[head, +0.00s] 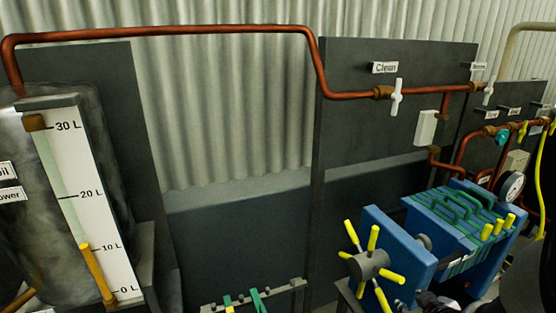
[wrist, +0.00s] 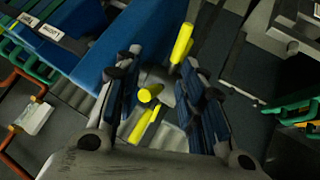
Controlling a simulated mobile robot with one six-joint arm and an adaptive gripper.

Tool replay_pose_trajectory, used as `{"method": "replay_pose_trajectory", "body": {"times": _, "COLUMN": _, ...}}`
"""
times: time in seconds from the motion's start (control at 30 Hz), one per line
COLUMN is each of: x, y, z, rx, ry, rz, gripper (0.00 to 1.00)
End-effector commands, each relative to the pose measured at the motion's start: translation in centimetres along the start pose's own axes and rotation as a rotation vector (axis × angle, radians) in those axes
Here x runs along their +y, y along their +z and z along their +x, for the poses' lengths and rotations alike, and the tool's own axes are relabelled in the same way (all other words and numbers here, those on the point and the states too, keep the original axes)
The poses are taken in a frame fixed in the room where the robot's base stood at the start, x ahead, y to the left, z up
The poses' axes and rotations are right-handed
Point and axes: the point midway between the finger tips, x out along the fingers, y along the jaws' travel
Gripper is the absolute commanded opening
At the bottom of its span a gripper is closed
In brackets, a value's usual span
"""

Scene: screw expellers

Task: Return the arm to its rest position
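My gripper (wrist: 160,65) shows in the wrist view with its two dark fingers spread apart and a clear gap between them. Yellow handle ends (wrist: 181,43) of the press handwheel show between and beyond the fingers. I cannot tell whether a finger touches them. In the head view the handwheel (head: 370,265), a grey hub with yellow spokes, sits on the front of the blue filter press (head: 398,245). Part of my dark arm fills the lower right corner, close to the press. The fingers cannot be made out clearly there.
A tank with a litre gauge (head: 85,200) stands at the left. A copper pipe (head: 200,29) runs above to a white valve (head: 396,97) under the "Clean" label. A pressure gauge (head: 511,186) sits behind the press. A green-handled rack (head: 255,300) is low in the middle.

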Motion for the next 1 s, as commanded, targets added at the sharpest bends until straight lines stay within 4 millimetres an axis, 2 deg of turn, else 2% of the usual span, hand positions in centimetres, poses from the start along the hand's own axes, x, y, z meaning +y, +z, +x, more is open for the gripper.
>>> {"method": "replay_pose_trajectory", "body": {"times": 0.03, "x": 0.1, "y": -1.6, "z": -1.7, "rx": -0.024, "ry": 0.023, "rz": 0.000, "gripper": 0.37}}
{"method": "replay_pose_trajectory", "body": {"times": 0.1, "x": -0.2, "y": -2.7, "z": -4.0, "rx": -0.074, "ry": 0.044, "rz": 0.027, "gripper": 0.37}}
{"method": "replay_pose_trajectory", "body": {"times": 0.17, "x": -0.8, "y": -3.5, "z": -6.2, "rx": -0.110, "ry": 0.055, "rz": 0.056, "gripper": 0.37}}
{"method": "replay_pose_trajectory", "body": {"times": 0.3, "x": -3.3, "y": -4.8, "z": -11.7, "rx": -0.182, "ry": 0.047, "rz": 0.145, "gripper": 0.37}}
{"method": "replay_pose_trajectory", "body": {"times": 0.43, "x": -6.9, "y": -5.0, "z": -17.1, "rx": -0.237, "ry": -0.009, "rz": 0.228, "gripper": 0.37}}
{"method": "replay_pose_trajectory", "body": {"times": 0.6, "x": -11.8, "y": -3.9, "z": -23.1, "rx": -0.300, "ry": -0.118, "rz": 0.305, "gripper": 0.37}}
{"method": "replay_pose_trajectory", "body": {"times": 0.7, "x": -13.7, "y": -3.1, "z": -25.4, "rx": -0.327, "ry": -0.171, "rz": 0.326, "gripper": 0.37}}
{"method": "replay_pose_trajectory", "body": {"times": 0.8, "x": -14.8, "y": -2.6, "z": -26.7, "rx": -0.345, "ry": -0.201, "rz": 0.335, "gripper": 0.37}}
{"method": "replay_pose_trajectory", "body": {"times": 1.0, "x": -15.0, "y": -2.4, "z": -27.0, "rx": -0.350, "ry": -0.208, "rz": 0.337, "gripper": 0.37}}
